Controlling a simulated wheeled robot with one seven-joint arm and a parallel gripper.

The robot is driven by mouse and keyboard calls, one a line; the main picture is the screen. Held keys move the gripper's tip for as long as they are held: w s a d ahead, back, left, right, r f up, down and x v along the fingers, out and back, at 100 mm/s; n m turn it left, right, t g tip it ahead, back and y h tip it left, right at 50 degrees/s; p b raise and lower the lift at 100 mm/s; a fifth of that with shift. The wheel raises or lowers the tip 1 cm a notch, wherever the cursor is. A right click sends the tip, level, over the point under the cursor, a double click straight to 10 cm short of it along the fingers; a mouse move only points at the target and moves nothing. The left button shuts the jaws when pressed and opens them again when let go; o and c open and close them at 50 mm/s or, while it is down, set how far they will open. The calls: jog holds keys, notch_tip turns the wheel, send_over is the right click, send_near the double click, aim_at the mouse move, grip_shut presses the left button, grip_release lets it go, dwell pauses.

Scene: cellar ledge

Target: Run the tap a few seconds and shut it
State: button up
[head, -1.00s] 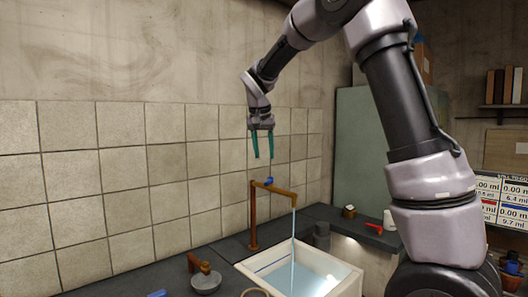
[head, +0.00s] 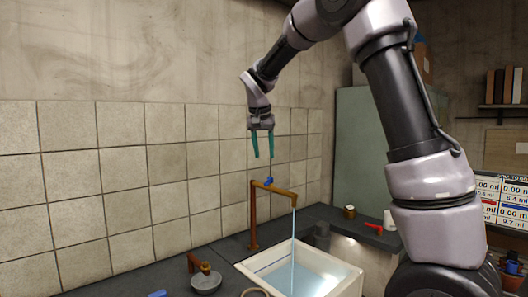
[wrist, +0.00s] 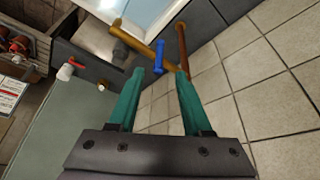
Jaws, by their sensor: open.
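The tap (head: 275,190) is a brown, copper-coloured pipe with a spout bent over the sink, and water runs from it in a thin stream (head: 293,245). Its blue handle (head: 268,182) sits on top of the pipe; it also shows in the wrist view (wrist: 159,57). The white sink (head: 262,284) holds water. My gripper (head: 262,157) points down above the handle, with its two green fingers apart and nothing between them. In the wrist view my gripper (wrist: 163,78) has the handle just beyond the fingertips, apart from them.
A brown fitting with a grey round piece (head: 204,282) stands on the dark counter left of the sink. A red-handled item (head: 373,227) and a white cylinder (head: 389,219) are at the right. A tiled wall (head: 120,180) stands close behind the tap.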

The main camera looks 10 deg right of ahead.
dwell(0.4)
jog(key=w+a+f+n+t+y, duration=0.15)
jog(key=a+f+y, duration=0.25)
jog(key=a+f, duration=0.75)
jog(key=m+t+h, duration=0.2)
jog(key=t+h, duration=0.7)
jog(key=t, duration=0.2)
send_near(266, 184)
jog(key=w, duration=0.2)
jog(key=shift+n, duration=0.25)
jog(key=x, duration=1)
jog(key=shift+d+f, duration=0.1)
jog(key=shift+d, duration=0.25)
grip_shut()
